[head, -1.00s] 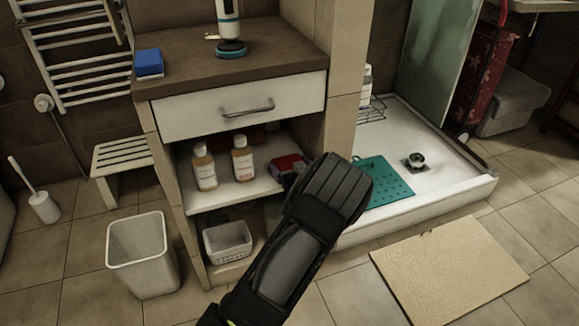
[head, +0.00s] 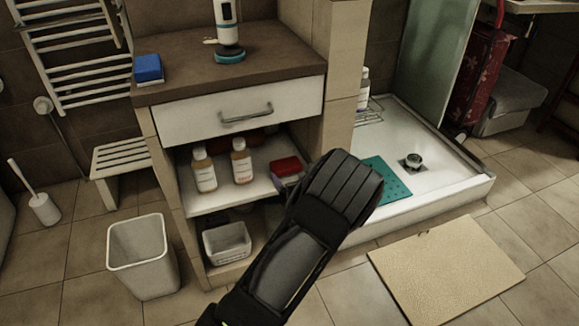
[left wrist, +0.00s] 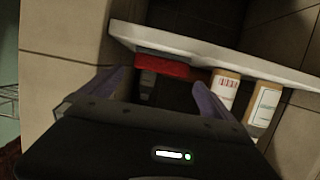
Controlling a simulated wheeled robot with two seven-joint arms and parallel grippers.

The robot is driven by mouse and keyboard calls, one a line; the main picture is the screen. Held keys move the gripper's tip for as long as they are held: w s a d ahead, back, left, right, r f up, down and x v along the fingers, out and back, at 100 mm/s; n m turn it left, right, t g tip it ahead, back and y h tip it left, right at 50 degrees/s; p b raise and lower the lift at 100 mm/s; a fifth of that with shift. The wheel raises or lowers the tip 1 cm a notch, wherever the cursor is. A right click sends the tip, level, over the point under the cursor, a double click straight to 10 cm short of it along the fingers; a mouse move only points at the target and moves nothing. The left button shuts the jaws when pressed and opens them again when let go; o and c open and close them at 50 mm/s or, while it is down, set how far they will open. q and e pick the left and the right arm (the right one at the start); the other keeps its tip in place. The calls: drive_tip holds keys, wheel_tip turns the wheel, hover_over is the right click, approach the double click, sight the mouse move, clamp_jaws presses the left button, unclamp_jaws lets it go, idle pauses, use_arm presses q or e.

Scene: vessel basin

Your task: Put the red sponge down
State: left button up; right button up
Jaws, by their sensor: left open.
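The red sponge (head: 286,166) lies on the white open shelf (head: 240,193) under the drawer, to the right of two bottles. In the left wrist view the red sponge (left wrist: 162,66) shows at the shelf's edge, beyond the gap between my fingers. My left gripper (left wrist: 160,92) is open, its two purple fingers apart with nothing held between them. In the head view my wrist hides most of the fingers, just in front of and to the right of the sponge. My right gripper is in neither view.
Two white-capped bottles (head: 204,171) (head: 241,160) stand left of the sponge. The drawer front (head: 240,108) is above; a white basket (head: 227,243) sits below. A tiled pillar (head: 340,80) and shower tray (head: 440,186) are right. A bin (head: 142,256) stands left.

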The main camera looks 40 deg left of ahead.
use_arm(q)
drive_tip(key=p+v, duration=0.1)
drive_tip(key=v, duration=0.5)
idle(0.7)
drive_tip(key=s+d+f+m+g+h, duration=0.15)
drive_tip(key=s+d+f+h, duration=0.3)
drive_tip(key=f, duration=0.45)
drive_tip(key=s+d+f+m+g+h, duration=0.1)
drive_tip(key=s+d+f+m+h, duration=0.2)
drive_tip(key=s+d+f, duration=0.45)
drive_tip(key=s+d+f+m+g+h, duration=0.2)
drive_tip(key=s+d+h, duration=0.2)
drive_tip(key=s+d, duration=0.5)
drive_tip(key=s+d+f+m+g+h, duration=0.2)
drive_tip(key=s+d+g+h, duration=0.1)
drive_tip(key=s+d, duration=0.6)
drive_tip(key=shift+d+f+h, duration=0.25)
drive_tip(key=shift+d+h, duration=0.05)
drive_tip(key=shift+h, duration=0.45)
drive_tip(key=shift+m, duration=0.25)
drive_tip(key=shift+c, duration=0.2)
